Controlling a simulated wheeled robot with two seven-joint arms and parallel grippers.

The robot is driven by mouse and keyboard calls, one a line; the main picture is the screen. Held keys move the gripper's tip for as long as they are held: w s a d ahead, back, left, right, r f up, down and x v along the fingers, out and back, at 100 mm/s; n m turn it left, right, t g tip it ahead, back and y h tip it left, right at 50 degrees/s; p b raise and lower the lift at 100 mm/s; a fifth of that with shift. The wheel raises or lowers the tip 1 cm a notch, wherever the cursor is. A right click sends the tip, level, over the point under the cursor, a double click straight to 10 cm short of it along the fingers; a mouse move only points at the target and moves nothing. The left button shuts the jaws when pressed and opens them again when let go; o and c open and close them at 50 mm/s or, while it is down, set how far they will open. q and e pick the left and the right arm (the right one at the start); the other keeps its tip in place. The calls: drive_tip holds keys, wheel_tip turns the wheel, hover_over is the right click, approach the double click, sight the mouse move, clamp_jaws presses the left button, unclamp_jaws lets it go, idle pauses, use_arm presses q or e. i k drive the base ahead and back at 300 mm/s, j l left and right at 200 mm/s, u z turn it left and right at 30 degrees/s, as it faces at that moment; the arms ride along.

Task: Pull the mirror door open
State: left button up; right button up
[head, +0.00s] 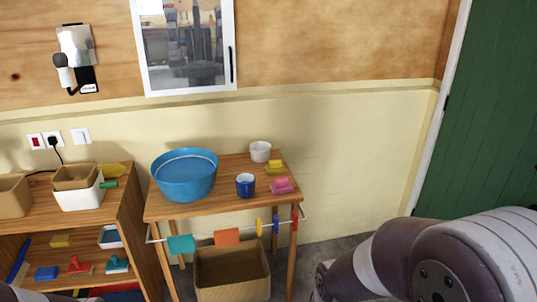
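The mirror door (187,45) is a white-framed mirror panel on the plywood wall, at the top of the head view. Its upper part is cut off by the picture edge. A dark vertical handle (231,64) sits on its right side. The door looks closed, flat against the wall. A part of my own arm fills the bottom right corner. Neither gripper shows in this view, so their states are hidden.
A wooden table (160,208) below the mirror holds a blue basin (184,177), a blue mug (245,186), a white cup (260,151) and sponges. A wooden shelf (130,215) stands left, a green door (485,110) right. A box (232,291) sits under the table.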

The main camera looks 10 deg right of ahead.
sight(183, 47)
drive_tip(key=i+l, duration=0.15)
drive_tip(key=i, duration=0.35)
drive_tip(key=i+l, duration=0.15)
drive_tip(key=i, duration=0.35)
drive_tip(key=i+l, duration=0.15)
drive_tip(key=i, duration=0.35)
